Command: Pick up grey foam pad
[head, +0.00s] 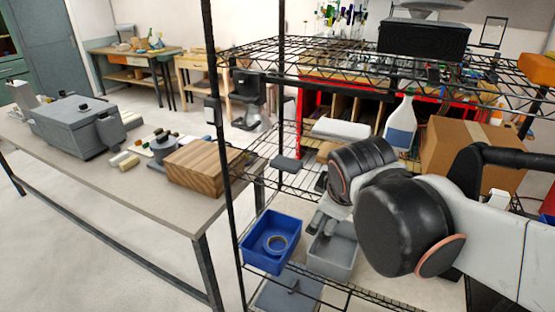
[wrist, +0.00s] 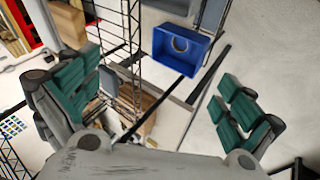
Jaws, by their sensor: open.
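A small, flat dark grey piece (head: 285,163) lies on the middle wire shelf near its left front edge; it looks like the grey foam pad, but I cannot be sure. A larger flat grey slab (head: 288,295) lies below the bins. My gripper (head: 323,227) points down in front of the shelving, above the grey bin, apart from the dark grey piece. In the wrist view my gripper (wrist: 157,85) is wide open, with green finger pads and nothing between them. I cannot pick out the pad for certain in the wrist view.
A blue bin (head: 271,241) holding a ring stands beside a grey bin (head: 333,250). The blue bin also shows in the wrist view (wrist: 160,42). Black shelf posts (head: 222,150) stand close by. A white spray bottle (head: 401,125) and a cardboard box (head: 450,145) stand behind my arm.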

